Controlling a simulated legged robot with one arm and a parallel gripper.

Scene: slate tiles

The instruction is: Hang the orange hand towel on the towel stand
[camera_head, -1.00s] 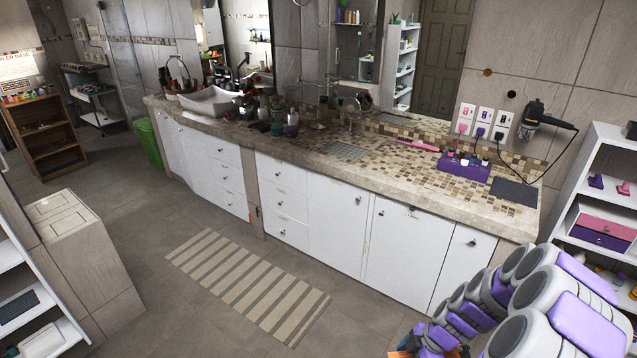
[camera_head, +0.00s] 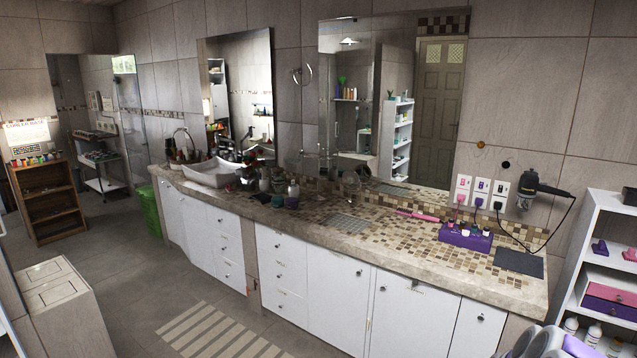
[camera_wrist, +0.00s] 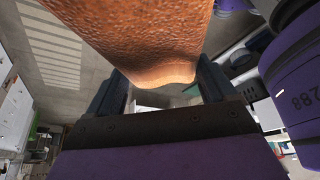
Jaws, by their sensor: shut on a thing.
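The orange hand towel (camera_wrist: 135,35) fills the upper middle of the wrist view. My gripper (camera_wrist: 160,92) is shut on the towel, with a dark finger on each side of its lower edge. In the head view my arm (camera_head: 575,345) shows only at the bottom right corner, and the gripper and towel are out of that frame. I see no towel stand that I can make out in either view.
A long counter (camera_head: 400,255) with white cabinets runs across the head view. A striped mat (camera_head: 215,335) lies on the floor before it. White shelves (camera_head: 590,225) stand at the right, a wooden rack (camera_head: 48,195) and green bin (camera_head: 151,210) at the left.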

